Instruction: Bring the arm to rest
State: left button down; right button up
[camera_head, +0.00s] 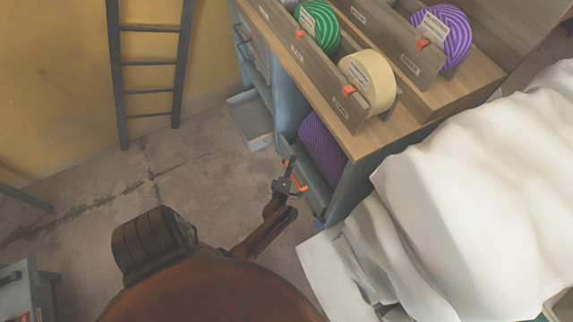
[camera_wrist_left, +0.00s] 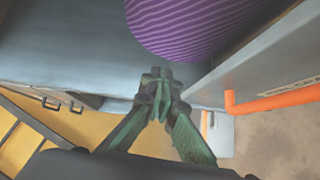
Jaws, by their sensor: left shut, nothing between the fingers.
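My left gripper (camera_head: 289,163) is at the lower front of the grey-blue cabinet (camera_head: 346,195), beside an orange handle (camera_head: 298,188). It is shut with nothing held. In the left wrist view the fingertips (camera_wrist_left: 158,85) meet in front of a grey panel, below a purple striped roll (camera_wrist_left: 190,28). The same roll (camera_head: 321,148) shows in the head view inside the cabinet's lower opening. The orange handle (camera_wrist_left: 270,102) is to the right of the fingers in the left wrist view, apart from them. My right gripper is not in view.
Green (camera_head: 320,28), cream (camera_head: 373,82) and purple (camera_head: 446,32) rolls sit in wooden holders on the cabinet top. An open drawer (camera_head: 254,122) juts out left of the gripper. White cloth (camera_head: 470,190) covers the right. A ladder (camera_head: 150,65) leans at the yellow wall.

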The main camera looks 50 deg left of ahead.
pick_arm(q)
jog(key=shift+v, duration=1.05)
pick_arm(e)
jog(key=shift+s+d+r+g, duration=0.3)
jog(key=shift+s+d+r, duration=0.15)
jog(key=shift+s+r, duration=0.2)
pick_arm(q)
jog(key=shift+f, duration=0.1)
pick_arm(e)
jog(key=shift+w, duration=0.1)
